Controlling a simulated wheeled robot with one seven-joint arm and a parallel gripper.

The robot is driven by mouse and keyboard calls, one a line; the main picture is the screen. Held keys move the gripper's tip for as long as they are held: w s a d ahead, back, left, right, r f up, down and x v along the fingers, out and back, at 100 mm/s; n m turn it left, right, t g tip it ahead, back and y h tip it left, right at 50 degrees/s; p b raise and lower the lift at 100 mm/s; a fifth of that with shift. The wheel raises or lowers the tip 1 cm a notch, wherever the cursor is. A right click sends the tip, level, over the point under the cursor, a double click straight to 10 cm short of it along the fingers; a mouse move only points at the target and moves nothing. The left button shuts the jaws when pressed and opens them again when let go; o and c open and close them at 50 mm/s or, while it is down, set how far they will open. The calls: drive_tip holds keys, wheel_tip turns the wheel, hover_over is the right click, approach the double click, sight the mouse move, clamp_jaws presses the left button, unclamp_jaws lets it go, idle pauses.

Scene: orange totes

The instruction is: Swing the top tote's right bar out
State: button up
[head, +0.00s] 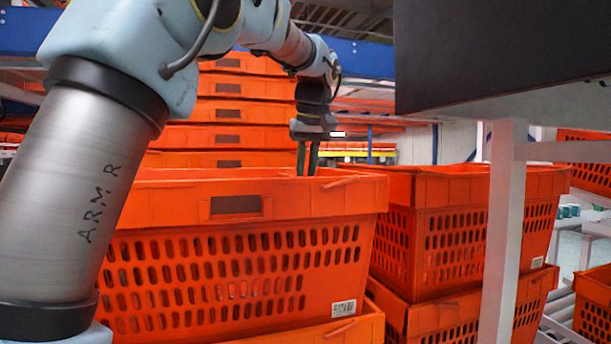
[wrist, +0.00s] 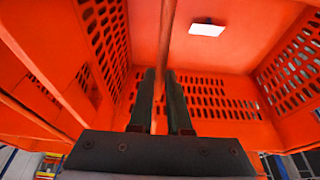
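The top tote (head: 150,196) is orange with slotted walls and stands at the front of a stack in the head view. Its inside fills the wrist view, with slotted walls (wrist: 215,95) around a plain orange floor. My gripper (head: 307,172) points down into the tote just behind its front rim, right of the middle. In the wrist view, the two dark fingers of my gripper (wrist: 160,72) are close together. The thin orange right bar (wrist: 167,30) runs between them and appears to fill the gap. Front rim hides the fingertips in the head view.
A white card or label (wrist: 207,27) lies inside the tote. Another orange tote stack (head: 440,235) stands close on the right. A tall stack (head: 228,112) rises behind. A pale post (head: 503,230) and a dark panel (head: 500,50) stand at right.

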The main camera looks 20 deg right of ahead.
drive_tip(key=shift+c, duration=0.7)
drive_tip(key=shift+a+r+p, duration=0.1)
drive_tip(key=shift+r+p, duration=1.05)
drive_tip(key=shift+r, duration=0.1)
drive_tip(key=shift+f, duration=0.1)
drive_tip(key=r+p, duration=0.2)
drive_tip(key=shift+d+r+p, duration=0.35)
drive_tip(key=shift+p, duration=0.05)
drive_tip(key=shift+d, duration=0.1)
